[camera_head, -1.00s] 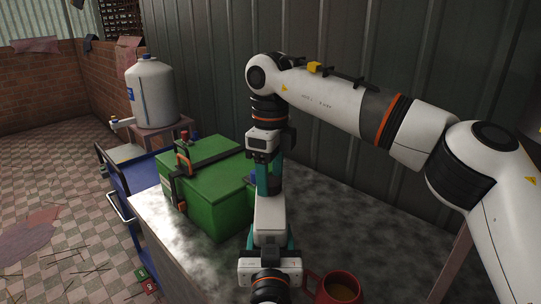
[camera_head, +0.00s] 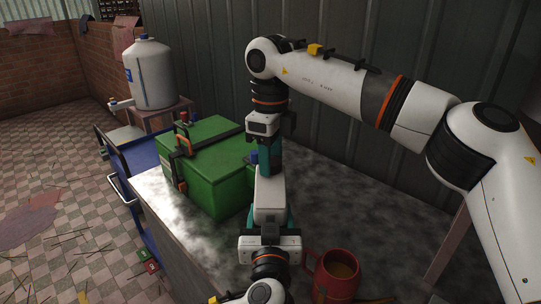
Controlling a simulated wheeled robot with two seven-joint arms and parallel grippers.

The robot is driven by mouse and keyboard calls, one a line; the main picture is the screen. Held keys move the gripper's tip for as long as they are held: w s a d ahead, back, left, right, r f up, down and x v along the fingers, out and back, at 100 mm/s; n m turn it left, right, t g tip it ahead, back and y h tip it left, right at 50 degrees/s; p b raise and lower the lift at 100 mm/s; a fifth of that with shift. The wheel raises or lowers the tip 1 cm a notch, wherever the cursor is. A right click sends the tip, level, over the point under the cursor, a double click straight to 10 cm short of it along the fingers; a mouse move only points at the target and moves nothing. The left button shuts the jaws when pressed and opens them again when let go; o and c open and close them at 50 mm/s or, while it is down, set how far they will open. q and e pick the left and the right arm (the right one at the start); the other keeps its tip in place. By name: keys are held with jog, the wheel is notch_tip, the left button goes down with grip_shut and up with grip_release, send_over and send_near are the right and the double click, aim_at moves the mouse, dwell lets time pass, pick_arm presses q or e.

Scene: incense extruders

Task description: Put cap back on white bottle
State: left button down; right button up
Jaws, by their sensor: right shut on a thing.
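My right gripper (camera_head: 269,158) comes down from the upper right with its teal fingers pointing down. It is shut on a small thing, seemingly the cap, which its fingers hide. Directly below is a white block-like body (camera_head: 270,195), seemingly the white bottle, upright, right under the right fingertips. I cannot tell whether cap and bottle touch. My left gripper (camera_head: 268,222) reaches in from the bottom edge. Its teal fingers show on either side of the white body, but its grip is not clear.
A green box (camera_head: 215,180) with dark straps stands on the grey table (camera_head: 353,210), left of the grippers. A red mug (camera_head: 334,278) with brown contents stands at front right. A blue cart (camera_head: 140,158) and a large white jug (camera_head: 150,75) are at left. The table's right part is clear.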

jog(key=o, duration=1.2)
notch_tip(320, 180, up, 12)
pick_arm(q)
jog(key=shift+c, duration=1.6)
grip_release()
